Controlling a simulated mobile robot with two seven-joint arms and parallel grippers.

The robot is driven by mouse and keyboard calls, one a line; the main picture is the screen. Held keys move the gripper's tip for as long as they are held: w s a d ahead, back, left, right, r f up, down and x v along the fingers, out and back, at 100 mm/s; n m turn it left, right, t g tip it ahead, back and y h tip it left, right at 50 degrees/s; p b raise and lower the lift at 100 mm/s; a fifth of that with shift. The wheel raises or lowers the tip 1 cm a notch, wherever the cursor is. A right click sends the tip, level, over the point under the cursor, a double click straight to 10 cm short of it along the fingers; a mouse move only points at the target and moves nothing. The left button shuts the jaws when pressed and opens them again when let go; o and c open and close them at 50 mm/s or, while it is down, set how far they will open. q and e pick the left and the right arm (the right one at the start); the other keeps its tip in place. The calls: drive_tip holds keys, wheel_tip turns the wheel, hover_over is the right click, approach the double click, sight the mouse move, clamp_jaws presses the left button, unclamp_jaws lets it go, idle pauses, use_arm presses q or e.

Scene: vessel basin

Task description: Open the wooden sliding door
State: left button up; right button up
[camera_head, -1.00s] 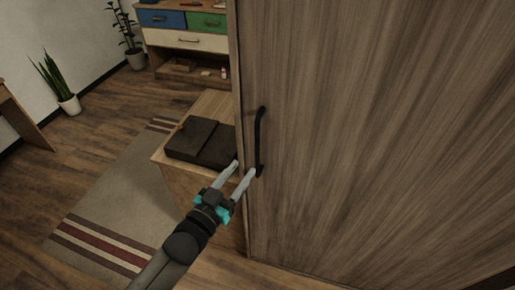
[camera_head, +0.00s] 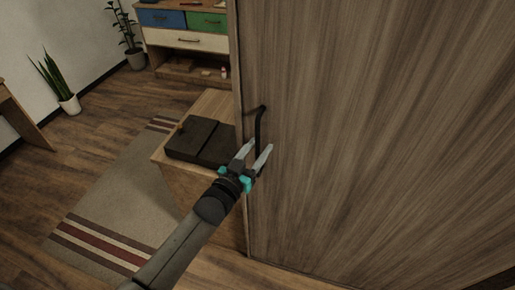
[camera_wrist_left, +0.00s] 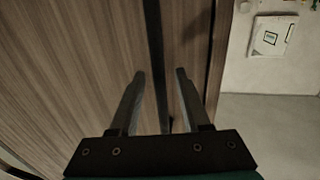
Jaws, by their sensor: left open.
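The wooden sliding door (camera_head: 370,130) fills the right side of the head view, with brown vertical grain. Its dark bar handle (camera_head: 259,125) stands upright near the door's left edge. My left gripper (camera_head: 256,151) is open at the lower part of the handle, which its fingers partly hide. In the left wrist view, a dark bar that looks like the handle (camera_wrist_left: 155,45) runs between the two open fingers (camera_wrist_left: 160,74). I cannot tell whether either finger touches it. The door (camera_wrist_left: 70,60) lies behind the fingers. My right gripper is not in view.
A low wooden cabinet (camera_head: 180,178) with dark flat boxes (camera_head: 203,140) on top stands just left of the door edge. A striped rug (camera_head: 120,205) lies on the floor. A drawer unit (camera_head: 185,40) and potted plants (camera_head: 62,88) stand farther back.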

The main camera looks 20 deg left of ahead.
use_arm(q)
clamp_jaws()
idle(1.3)
